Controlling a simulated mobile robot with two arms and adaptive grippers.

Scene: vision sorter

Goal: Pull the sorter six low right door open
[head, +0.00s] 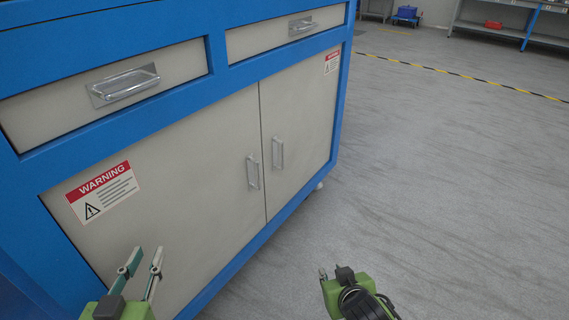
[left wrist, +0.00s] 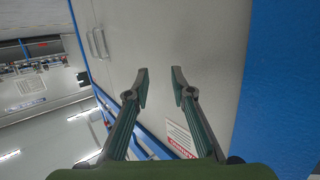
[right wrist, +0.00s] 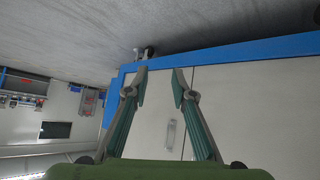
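The low right door (head: 303,115) is a beige panel in a blue cabinet and looks closed. Its metal handle (head: 278,153) stands upright near the seam with the left door; it also shows in the right wrist view (right wrist: 171,134). The low left door (head: 190,190) looks closed, with its own handle (head: 254,172) beside the seam. My right gripper (head: 334,272) is low on the floor side, right of the cabinet and apart from the handle. Its fingers (right wrist: 161,74) are open and empty. My left gripper (head: 146,262) is open and empty in front of the left door.
Two drawers with metal handles (head: 124,86) (head: 302,26) sit above the doors. Warning labels (head: 102,192) (head: 332,62) are on both doors. Grey floor (head: 440,190) right of the cabinet is clear. A shelf (head: 510,32) stands far off. A caster (right wrist: 148,52) shows under the cabinet.

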